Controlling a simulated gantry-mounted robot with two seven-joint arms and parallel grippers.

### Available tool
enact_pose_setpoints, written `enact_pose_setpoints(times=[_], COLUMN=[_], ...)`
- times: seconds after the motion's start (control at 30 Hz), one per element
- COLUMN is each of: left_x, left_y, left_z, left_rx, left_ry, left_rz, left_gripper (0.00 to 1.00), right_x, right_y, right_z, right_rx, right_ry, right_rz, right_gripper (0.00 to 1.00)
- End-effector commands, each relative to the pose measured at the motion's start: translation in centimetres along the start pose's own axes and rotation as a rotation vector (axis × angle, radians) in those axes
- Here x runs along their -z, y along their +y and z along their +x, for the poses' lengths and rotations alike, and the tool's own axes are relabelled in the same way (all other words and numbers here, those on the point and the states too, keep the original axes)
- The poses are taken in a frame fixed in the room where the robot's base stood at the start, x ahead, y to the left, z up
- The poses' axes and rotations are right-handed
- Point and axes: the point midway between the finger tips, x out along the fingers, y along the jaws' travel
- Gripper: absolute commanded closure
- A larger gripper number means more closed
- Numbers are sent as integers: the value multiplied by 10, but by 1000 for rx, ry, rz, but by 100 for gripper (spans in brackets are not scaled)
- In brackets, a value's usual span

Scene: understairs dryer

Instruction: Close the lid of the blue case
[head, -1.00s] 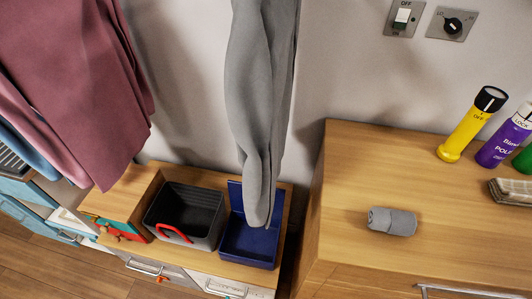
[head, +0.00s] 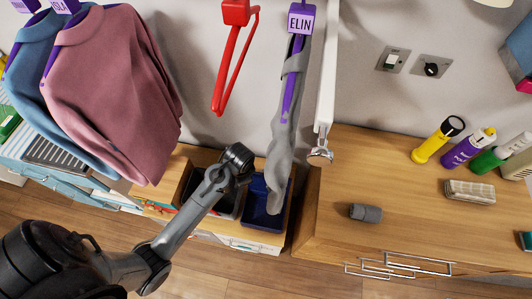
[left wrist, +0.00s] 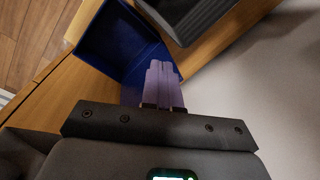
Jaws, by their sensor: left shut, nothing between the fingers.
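The blue case (head: 257,217) sits open on the low wooden shelf, its lid (head: 257,187) raised on the wall side. A hanging grey garment hides part of both. In the left wrist view the open case (left wrist: 112,42) is at upper left, and the lid (left wrist: 133,92) shows beside the fingers. My left gripper (left wrist: 163,72) is shut and empty, with its fingertips over the lid area; I cannot tell whether they touch it. In the head view my left arm reaches over the shelf from lower left, its fingers not clearly visible. My right gripper is not in view.
A dark grey bin (head: 229,204) stands just left of the case, partly behind my arm. The grey garment (head: 282,165) hangs over the case. A higher wooden cabinet (head: 330,195) with a rolled grey cloth (head: 366,213) stands to the right.

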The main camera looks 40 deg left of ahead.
Motion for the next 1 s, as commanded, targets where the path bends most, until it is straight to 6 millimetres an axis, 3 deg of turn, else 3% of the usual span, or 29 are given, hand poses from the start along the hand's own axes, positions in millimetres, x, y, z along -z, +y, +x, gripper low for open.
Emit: enact_pose_setpoints(times=[0.03,0.1,0.2,0.33,0.5,0.7,0.87,1.0], left_x=[14,28,48,73,99,114,113,109], left_y=[-20,-41,-64,-81,-87,-86,-81,-73], left_z=[-1,4,6,0,-16,-28,-21,-4], left_rx=[-27,-78,-166,-289,-418,-494,-509,-509], left_ry=[-31,-69,-102,-111,-89,-64,-60,-62], left_rz=[39,108,210,345,496,593,612,611], left_gripper=[100,100,100,100,100,100,100,100], right_x=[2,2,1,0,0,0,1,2], right_y=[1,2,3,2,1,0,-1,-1], right_z=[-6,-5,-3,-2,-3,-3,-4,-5], right_rx=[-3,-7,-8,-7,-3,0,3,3], right_ry=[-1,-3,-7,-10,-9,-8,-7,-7], right_rz=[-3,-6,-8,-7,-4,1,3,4], right_gripper=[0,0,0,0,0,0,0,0])
